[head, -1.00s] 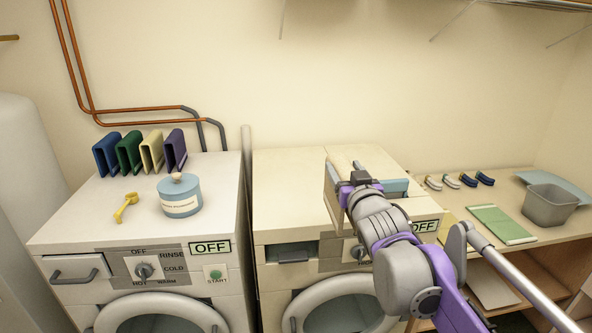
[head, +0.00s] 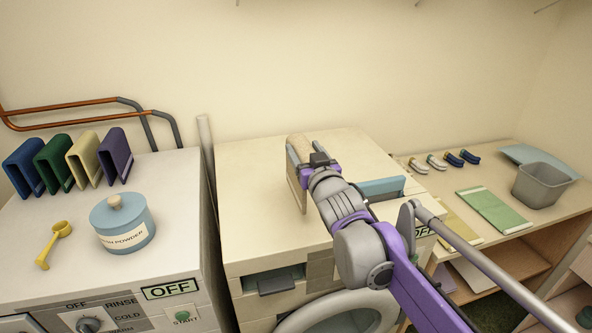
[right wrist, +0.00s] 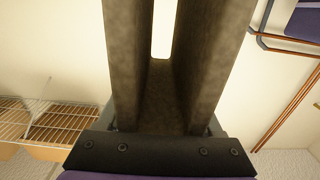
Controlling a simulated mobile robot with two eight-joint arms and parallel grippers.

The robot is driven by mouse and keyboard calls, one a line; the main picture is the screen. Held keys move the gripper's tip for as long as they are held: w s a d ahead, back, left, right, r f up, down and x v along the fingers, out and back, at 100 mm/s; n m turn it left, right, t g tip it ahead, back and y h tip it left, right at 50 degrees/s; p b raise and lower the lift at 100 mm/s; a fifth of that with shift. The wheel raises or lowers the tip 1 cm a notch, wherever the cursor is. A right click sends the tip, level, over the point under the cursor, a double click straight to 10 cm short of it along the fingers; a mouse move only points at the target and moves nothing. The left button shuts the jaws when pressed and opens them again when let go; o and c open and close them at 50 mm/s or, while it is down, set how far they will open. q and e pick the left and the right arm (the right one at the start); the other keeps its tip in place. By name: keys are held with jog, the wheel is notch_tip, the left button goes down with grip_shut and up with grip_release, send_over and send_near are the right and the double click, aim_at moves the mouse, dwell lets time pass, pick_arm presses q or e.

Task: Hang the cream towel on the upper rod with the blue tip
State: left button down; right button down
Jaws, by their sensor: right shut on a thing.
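My right gripper (head: 313,162) is shut on the cream towel (head: 298,192), above or in front of the cream machine on the right. The towel hangs folded in the jaws; its tan upper part shows beyond the fingers. In the right wrist view the towel (right wrist: 160,105) looks dark and fills the middle between the fingers, with two hanging sides and a bright gap. My left gripper is not in view. I see no rod with a blue tip.
A grey bin (head: 540,187) stands on the right bench.

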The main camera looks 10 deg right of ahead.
jog(key=shift+w+f, duration=0.1)
jog(key=shift+f, duration=2.5)
jog(key=shift+f, duration=0.1)
jog(key=shift+f, duration=0.15)
jog(key=shift+c, duration=0.2)
grip_release()
